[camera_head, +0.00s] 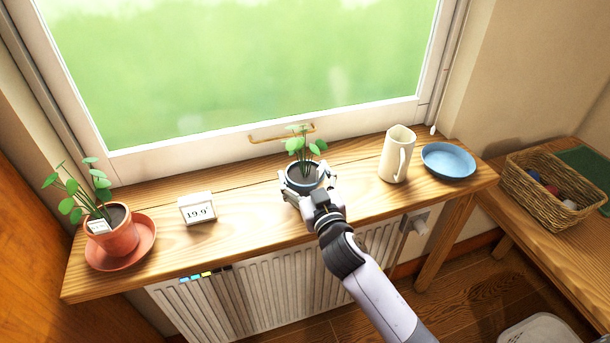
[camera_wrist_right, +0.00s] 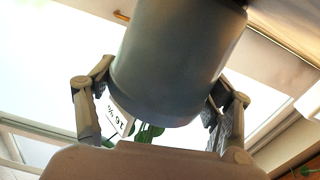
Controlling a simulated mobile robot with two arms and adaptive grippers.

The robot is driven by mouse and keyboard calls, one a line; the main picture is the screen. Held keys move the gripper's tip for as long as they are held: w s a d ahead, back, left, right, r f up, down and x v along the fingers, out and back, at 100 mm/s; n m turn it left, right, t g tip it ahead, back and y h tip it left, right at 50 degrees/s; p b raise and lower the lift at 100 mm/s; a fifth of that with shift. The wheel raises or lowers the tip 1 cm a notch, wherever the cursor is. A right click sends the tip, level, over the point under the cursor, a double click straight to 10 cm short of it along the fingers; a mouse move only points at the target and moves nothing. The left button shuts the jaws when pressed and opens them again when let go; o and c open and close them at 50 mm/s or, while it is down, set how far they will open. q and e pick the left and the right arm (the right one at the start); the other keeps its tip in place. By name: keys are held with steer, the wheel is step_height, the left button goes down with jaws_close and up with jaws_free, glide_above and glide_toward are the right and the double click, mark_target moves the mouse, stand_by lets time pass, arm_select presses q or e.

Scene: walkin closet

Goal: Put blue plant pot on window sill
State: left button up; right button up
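The blue plant pot (camera_head: 305,180), grey-blue with a small green plant, is upright over the middle of the wooden window sill (camera_head: 245,225). My right gripper (camera_head: 308,190) reaches it from the front, a finger on each side. In the right wrist view the pot (camera_wrist_right: 175,65) fills the middle between the fingers of the right gripper (camera_wrist_right: 160,110), which appear closed against its sides. Whether its base rests on the sill or hovers just above is hidden. My left gripper is out of view.
A terracotta pot (camera_head: 115,236) on a saucer and a white display (camera_head: 197,208) stand to the left. A cream pitcher (camera_head: 394,158) and blue dish (camera_head: 448,159) stand to the right. A wicker basket (camera_head: 545,200) sits on a bench. A window handle (camera_head: 283,132) is behind the plant.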

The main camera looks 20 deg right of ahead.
steer(key=o, duration=0.4)
steer(key=shift+o, duration=0.2)
steer(key=shift+r, duration=0.25)
steer(key=s+b, duration=0.2)
steer(key=s, duration=1)
steer(key=shift+d, duration=0.25)
steer(key=shift+f, duration=0.1)
